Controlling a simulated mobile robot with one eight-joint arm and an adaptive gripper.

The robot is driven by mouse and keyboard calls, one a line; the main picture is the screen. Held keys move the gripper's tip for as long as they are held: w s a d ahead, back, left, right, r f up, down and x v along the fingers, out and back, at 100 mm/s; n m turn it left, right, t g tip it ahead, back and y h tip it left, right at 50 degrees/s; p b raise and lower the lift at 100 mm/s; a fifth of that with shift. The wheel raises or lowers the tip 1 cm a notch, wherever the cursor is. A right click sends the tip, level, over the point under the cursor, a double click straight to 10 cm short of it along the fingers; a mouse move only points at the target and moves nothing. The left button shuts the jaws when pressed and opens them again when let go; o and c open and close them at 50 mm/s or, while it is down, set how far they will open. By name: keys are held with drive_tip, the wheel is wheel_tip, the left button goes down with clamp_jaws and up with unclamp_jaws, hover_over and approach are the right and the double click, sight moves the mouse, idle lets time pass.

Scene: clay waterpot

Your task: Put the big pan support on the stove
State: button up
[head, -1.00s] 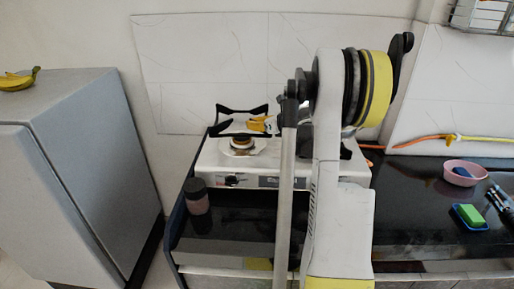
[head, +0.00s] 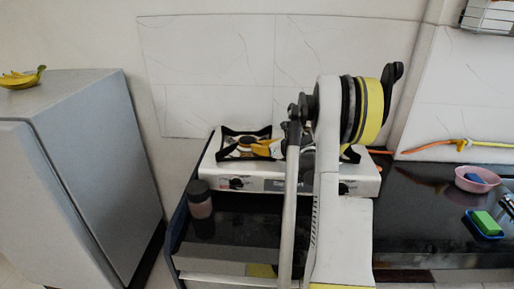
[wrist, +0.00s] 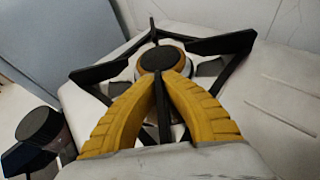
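The big pan support is a black metal frame with several prongs around the left burner of the white stove (head: 212,172). It shows behind the arm in the head view (head: 264,131) and large in the wrist view (wrist: 215,43). The burner cap (wrist: 160,59) is seen inside its open middle. My gripper has yellow fingers (head: 262,150), closed on one prong of the support in the wrist view (wrist: 163,82). The support is low, at about the stove's top; whether every foot touches is not clear. My arm hides the middle of the stove.
A dark-lidded jar (head: 201,203) stands in front of the stove's left end. A grey fridge (head: 95,160) is to the left. On the black counter (head: 420,225) at right are a pink bowl (head: 482,183) and a green sponge (head: 486,222). An orange hose (head: 430,148) lies behind.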

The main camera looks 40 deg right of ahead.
drive_tip(key=o, duration=0.4)
drive_tip(key=shift+o, duration=0.2)
